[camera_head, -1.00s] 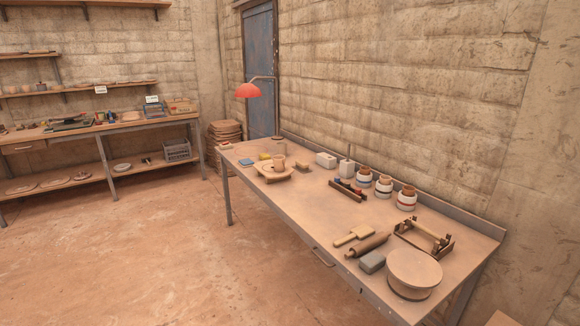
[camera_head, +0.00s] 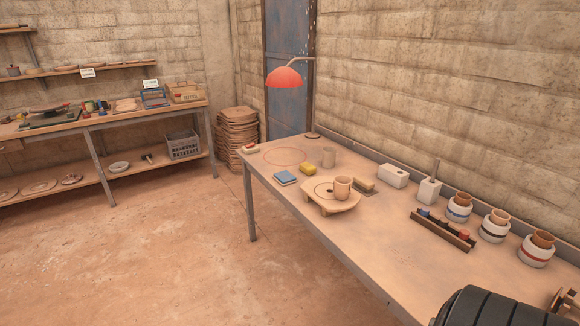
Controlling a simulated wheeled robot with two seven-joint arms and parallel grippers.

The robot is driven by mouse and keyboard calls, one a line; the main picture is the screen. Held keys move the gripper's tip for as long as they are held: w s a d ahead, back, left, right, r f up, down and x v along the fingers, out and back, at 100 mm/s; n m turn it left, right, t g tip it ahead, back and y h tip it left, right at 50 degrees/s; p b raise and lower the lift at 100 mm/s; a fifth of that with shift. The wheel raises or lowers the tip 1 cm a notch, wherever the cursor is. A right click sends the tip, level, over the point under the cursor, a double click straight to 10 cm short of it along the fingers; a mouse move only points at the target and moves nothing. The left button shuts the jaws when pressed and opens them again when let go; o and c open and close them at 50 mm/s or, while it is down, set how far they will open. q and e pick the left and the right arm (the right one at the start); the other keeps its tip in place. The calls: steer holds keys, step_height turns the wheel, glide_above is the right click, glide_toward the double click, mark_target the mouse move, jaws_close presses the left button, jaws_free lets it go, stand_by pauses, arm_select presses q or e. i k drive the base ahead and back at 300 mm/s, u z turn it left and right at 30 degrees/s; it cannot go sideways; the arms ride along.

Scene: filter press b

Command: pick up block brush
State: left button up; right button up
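A small tan block with a darker lower part (camera_head: 363,186), which looks like the block brush, lies on the worktable (camera_head: 400,240). Neither gripper is in view. A black, ribbed part of my own arm shows at the bottom right and covers the table's near corner.
A blue block (camera_head: 285,178), a yellow sponge (camera_head: 308,168) and a clay cylinder (camera_head: 328,157) stand beyond the stand. White blocks (camera_head: 392,176), a dark tool rack (camera_head: 442,231) and several jars (camera_head: 492,228) line the wall side. A red lamp (camera_head: 285,77) overhangs the far end.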

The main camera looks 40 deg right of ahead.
mark_target(366, 186)
steer(key=i, duration=1.85)
steer(key=z, duration=1.05)
steer(key=i, duration=1)
steer(key=z, duration=1.1)
